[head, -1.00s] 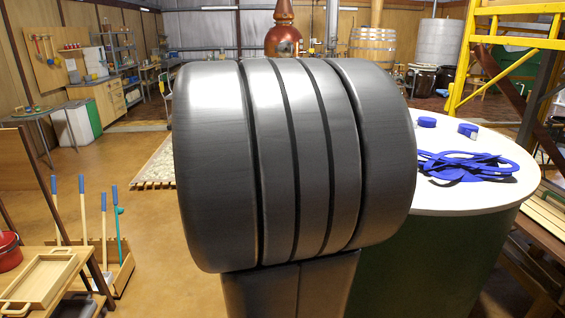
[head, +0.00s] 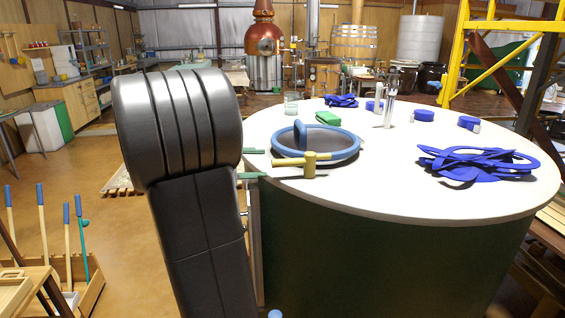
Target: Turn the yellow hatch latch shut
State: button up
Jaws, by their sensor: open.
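The yellow hatch latch (head: 310,163) stands at the near edge of the round hatch, a short post with a bar pointing left. The hatch has a blue rim (head: 345,153), a dark grey middle and an upright blue piece (head: 300,134) at its left. My gripper (head: 265,163) shows as two green fingers, one above the other, coming out from behind my dark arm. They are open and point right, just left of the latch bar's end. Whether they touch the bar I cannot tell. The rest of my gripper is hidden by my arm.
The hatch is in the white top (head: 400,200) of a dark green round tank (head: 400,255). A tangled blue strap (head: 475,163) lies to the right. A green block (head: 328,118), a glass jar (head: 291,103) and small blue items stand behind the hatch. The front of the top is clear.

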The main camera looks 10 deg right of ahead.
aim_at(284, 163)
jog(key=p+x, duration=0.1)
jog(key=x, duration=0.7)
jog(key=shift+c, duration=0.2)
grip_shut()
